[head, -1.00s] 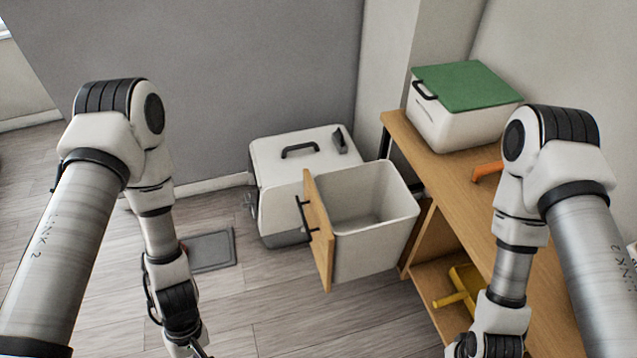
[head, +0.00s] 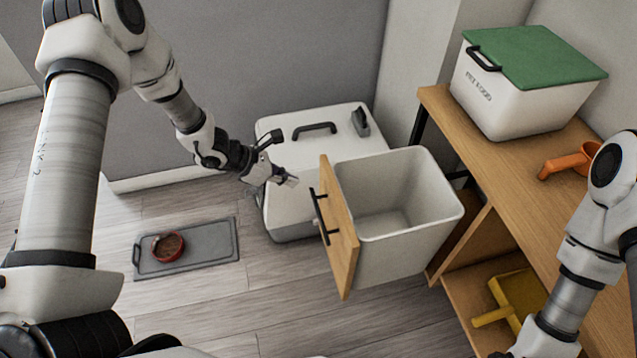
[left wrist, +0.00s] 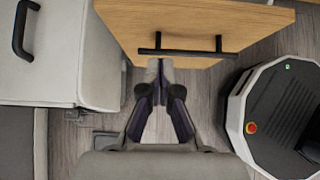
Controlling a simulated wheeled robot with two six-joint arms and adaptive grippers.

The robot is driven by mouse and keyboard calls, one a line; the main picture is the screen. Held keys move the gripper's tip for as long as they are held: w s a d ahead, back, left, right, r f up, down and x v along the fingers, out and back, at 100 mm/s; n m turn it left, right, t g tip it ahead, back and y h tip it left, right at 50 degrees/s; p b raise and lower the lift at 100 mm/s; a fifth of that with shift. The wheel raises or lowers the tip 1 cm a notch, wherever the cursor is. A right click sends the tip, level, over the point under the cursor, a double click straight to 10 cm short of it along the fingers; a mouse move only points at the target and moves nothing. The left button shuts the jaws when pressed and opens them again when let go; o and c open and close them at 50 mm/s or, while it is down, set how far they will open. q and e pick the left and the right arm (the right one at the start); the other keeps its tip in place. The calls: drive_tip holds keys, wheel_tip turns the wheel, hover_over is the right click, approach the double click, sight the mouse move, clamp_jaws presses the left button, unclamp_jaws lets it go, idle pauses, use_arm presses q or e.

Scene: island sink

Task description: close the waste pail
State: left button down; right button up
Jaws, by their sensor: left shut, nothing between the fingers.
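The waste pail (head: 395,205) is a white, open-topped bin behind a wooden front panel (head: 341,235). It stands pulled out from the wooden counter, and its inside looks empty. A black bar handle (head: 320,216) is on the panel's outer face. My left gripper (head: 291,181) is shut and empty, just left of the panel and near the handle. In the left wrist view its fingertips (left wrist: 160,68) point at the panel (left wrist: 200,22), with the handle (left wrist: 185,51) close by; I cannot tell whether they touch. My right gripper is below the picture's edge.
A white box (head: 300,122) with a black lid handle stands behind the pail. A grey mat (head: 205,255) with a red bowl (head: 168,246) lies left on the floor. The counter (head: 510,170) holds a green-lidded pet food bin (head: 525,95) and an orange scoop (head: 567,162). A yellow dustpan (head: 520,292) is below.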

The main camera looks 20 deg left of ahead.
sight(328, 186)
use_arm(q)
drive_tip(key=w+d+f, duration=0.2)
drive_tip(key=d, duration=0.1)
drive_tip(key=w+d+f, duration=0.1)
drive_tip(key=d, duration=0.1)
drive_tip(key=shift+w+d, duration=0.25)
drive_tip(key=shift+w, duration=0.05)
drive_tip(key=shift+w+d, duration=0.15)
drive_tip(key=shift+d, duration=0.15)
use_arm(e)
drive_tip(key=shift+s+f, duration=0.1)
drive_tip(key=shift+f, duration=0.15)
